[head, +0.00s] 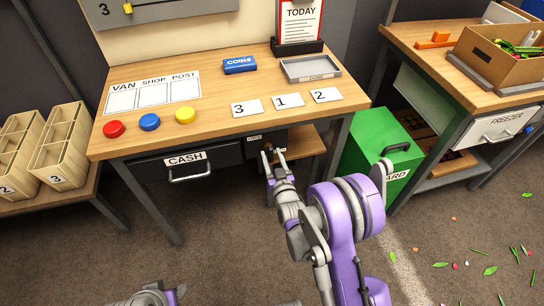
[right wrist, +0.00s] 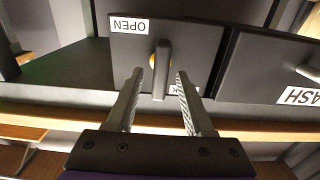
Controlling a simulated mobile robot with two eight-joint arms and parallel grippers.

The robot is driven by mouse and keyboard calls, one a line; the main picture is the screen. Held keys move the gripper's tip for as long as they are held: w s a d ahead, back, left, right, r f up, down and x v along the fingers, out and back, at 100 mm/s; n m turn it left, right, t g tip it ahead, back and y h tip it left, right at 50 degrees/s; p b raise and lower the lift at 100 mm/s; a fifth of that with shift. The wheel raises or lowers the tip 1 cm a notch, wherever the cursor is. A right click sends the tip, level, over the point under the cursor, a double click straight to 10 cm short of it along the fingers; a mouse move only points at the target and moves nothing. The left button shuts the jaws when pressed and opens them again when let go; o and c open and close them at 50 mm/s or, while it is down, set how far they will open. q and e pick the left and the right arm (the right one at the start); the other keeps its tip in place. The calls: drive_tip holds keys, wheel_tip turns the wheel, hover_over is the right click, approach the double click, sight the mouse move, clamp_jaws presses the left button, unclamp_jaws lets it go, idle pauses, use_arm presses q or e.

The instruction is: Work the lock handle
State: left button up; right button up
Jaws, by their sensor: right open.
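The lock handle (right wrist: 161,66) is a grey lever on a brass-coloured pivot, on a dark panel (right wrist: 207,45) beside the cash drawer. In the right wrist view, which is upside down, it stands upright in the picture. An OPEN label (right wrist: 129,25) is at the panel's top there; a second label (right wrist: 181,90) by the lever's lower end is partly hidden by a finger. My right gripper (head: 273,155) is open, with a finger on each side of the lever in the picture; contact cannot be told. Part of my left arm's end (head: 150,296) shows at the head view's bottom edge, fingers unclear.
The cash drawer (head: 184,167) with its bar handle is left of the panel, under the wooden tabletop (head: 215,90). A green box (head: 368,150) stands on the floor to the right. Number cards (head: 288,101) and coloured buttons (head: 149,122) lie on top.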

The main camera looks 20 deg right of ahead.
clamp_jaws()
drive_tip(key=shift+m, duration=0.3)
drive_tip(key=m+b, duration=0.1)
drive_tip(key=m, duration=0.2)
drive_tip(key=shift+d+f+b, duration=0.1)
drive_tip(key=shift+b, duration=0.25)
drive_tip(key=m+b, duration=0.1)
drive_tip(key=m, duration=0.4)
drive_tip(key=shift+d, duration=0.15)
drive_tip(key=m+b, duration=0.1)
drive_tip(key=m, duration=0.3)
drive_tip(key=shift+f+m+b, duration=0.15)
drive_tip(key=shift+m+b, duration=0.15)
drive_tip(key=shift+b, duration=0.05)
drive_tip(key=m+b, duration=0.1)
drive_tip(key=m, duration=0.3)
drive_tip(key=shift+d+f+m, duration=0.1)
drive_tip(key=shift+m, duration=0.2)
